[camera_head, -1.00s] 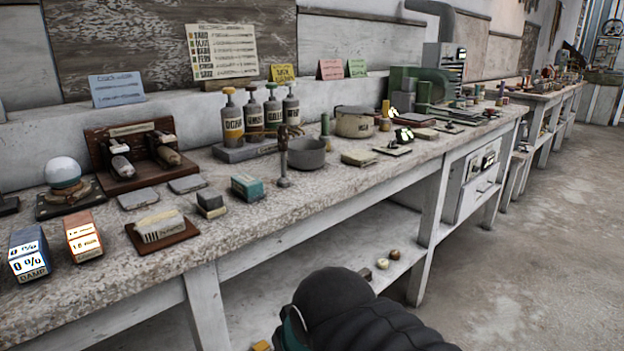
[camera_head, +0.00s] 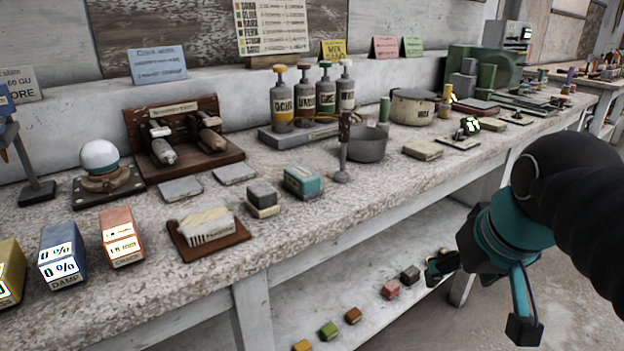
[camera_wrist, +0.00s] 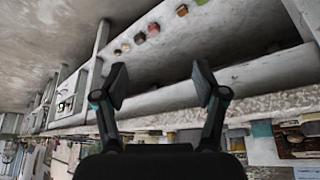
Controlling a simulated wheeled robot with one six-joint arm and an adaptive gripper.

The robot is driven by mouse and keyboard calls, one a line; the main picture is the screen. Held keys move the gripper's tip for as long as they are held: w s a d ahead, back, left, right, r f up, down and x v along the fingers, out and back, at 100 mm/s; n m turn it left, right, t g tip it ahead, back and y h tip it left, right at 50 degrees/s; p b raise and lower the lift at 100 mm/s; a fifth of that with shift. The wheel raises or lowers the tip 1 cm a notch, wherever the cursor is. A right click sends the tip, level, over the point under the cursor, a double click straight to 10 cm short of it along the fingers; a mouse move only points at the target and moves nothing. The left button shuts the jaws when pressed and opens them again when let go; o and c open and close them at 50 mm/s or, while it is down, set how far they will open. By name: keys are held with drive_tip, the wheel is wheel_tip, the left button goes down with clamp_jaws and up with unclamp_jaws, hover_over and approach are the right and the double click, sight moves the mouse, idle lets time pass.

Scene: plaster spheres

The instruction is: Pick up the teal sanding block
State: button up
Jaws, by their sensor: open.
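The teal sanding block (camera_head: 304,182) is a small teal box with a pale label on its side. It sits on the speckled bench top (camera_head: 330,214) near the front edge, left of a metal stand and right of a dark grey and cream block (camera_head: 263,198). My gripper (camera_head: 482,298) is open and empty, in front of the bench and to the right of the block, lower than the bench top. In the wrist view my gripper (camera_wrist: 158,88) has its two fingers spread with nothing between them; I cannot make out the teal block for certain there.
A metal stand (camera_head: 343,150) and a grey bowl (camera_head: 367,144) are close right of the block. Pump bottles (camera_head: 326,96) stand behind it. A brush on a brown board (camera_head: 207,228) lies to the left. Small coloured blocks (camera_head: 330,330) lie on the lower shelf (camera_head: 385,316).

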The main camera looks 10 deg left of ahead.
drive_tip(key=w+a+r+n+g+y, duration=0.15)
drive_tip(key=w+a+r+n, duration=0.25)
drive_tip(key=w+a+r, duration=0.65)
drive_tip(key=n, duration=0.3)
approach(302, 172)
drive_tip(key=shift+n+g+y, duration=0.3)
drive_tip(key=shift+g+y, duration=0.05)
drive_tip(key=shift+y, duration=0.1)
drive_tip(key=f, duration=0.1)
drive_tip(key=w+f+b, duration=0.1)
drive_tip(key=f, duration=0.1)
drive_tip(key=w+f, duration=0.1)
drive_tip(key=f, duration=0.1)
drive_tip(key=shift+w+a+b, duration=0.2)
drive_tip(key=shift+a+b, duration=0.1)
drive_tip(key=shift+b, duration=0.05)
drive_tip(key=shift+b+x, duration=0.4)
drive_tip(key=shift+x, duration=2.2)
drive_tip(key=shift+s+a, duration=0.1)
drive_tip(key=shift+s, duration=0.1)
drive_tip(key=shift+c, duration=0.3)
drive_tip(key=c, duration=1.2)
